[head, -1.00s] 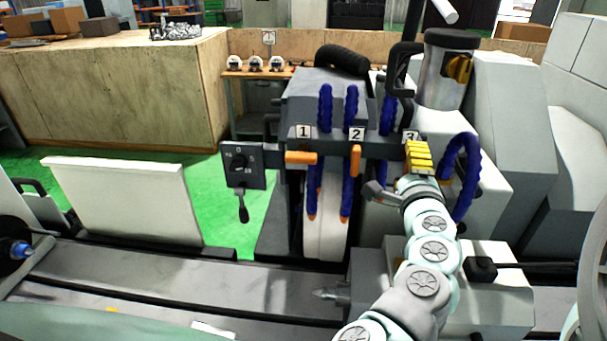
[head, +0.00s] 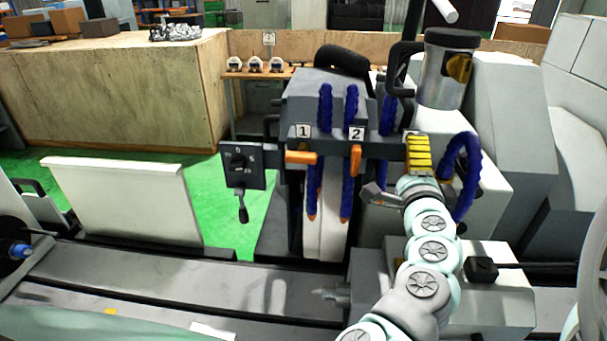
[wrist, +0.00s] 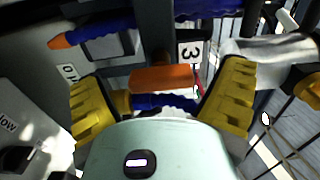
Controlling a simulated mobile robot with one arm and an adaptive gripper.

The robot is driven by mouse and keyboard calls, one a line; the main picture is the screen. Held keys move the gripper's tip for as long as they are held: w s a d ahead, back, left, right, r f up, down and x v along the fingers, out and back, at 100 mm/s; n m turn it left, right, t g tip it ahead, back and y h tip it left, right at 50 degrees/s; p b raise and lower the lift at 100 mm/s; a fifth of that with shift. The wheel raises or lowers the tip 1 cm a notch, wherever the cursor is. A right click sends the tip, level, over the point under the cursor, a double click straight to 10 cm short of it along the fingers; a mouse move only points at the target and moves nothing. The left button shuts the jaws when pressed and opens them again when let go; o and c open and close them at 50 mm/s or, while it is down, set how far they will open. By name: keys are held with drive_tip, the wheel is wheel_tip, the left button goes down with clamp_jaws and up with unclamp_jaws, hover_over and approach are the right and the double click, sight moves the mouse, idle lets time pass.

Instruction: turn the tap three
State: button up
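Tap three has an orange handle (wrist: 160,78) lying sideways in the wrist view, just below the white number 3 label (wrist: 190,52). My gripper (wrist: 165,100) is open, with one yellow finger pad on each side of the handle. I cannot tell whether either finger touches it. In the head view my gripper (head: 418,152) is at the right end of the dark tap bar and hides tap three. Tap one (head: 300,157) has its orange handle sideways. Tap two (head: 355,160) has its handle pointing down.
Blue hoses (head: 349,105) run above and below the bar, and another blue hose (head: 466,165) loops close to the right of my gripper. A switch box (head: 243,165) hangs at the left. A metal cylinder (head: 446,75) stands behind my gripper.

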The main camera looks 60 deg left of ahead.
drive_tip(key=shift+s, duration=0.1)
drive_tip(key=shift+v, duration=3.7)
